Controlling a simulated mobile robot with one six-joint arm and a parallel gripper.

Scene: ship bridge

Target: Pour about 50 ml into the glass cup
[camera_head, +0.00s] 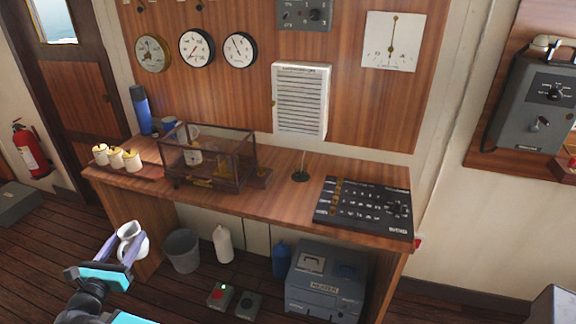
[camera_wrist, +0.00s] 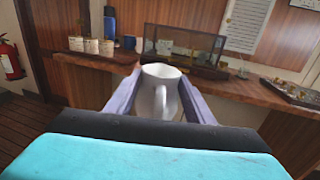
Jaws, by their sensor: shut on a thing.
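My gripper (camera_head: 122,250) is shut on a white jug (camera_head: 133,242), held in the air in front of the desk's left end. In the wrist view the jug (camera_wrist: 157,82) stands about upright between the two fingers, its handle towards the camera; its contents cannot be seen. A pale, cup-like vessel with a handle (camera_head: 193,134) shows at the glass display case (camera_head: 236,157); it also shows in the wrist view (camera_wrist: 165,47). I cannot tell whether it is the glass cup, or whether it stands inside or behind the case.
The wooden desk (camera_head: 280,199) carries several lidded cream pots (camera_head: 116,157) at the left, a blue flask (camera_head: 141,109) behind and a black control panel (camera_head: 366,207) at the right. A grey bin (camera_head: 182,250) stands below.

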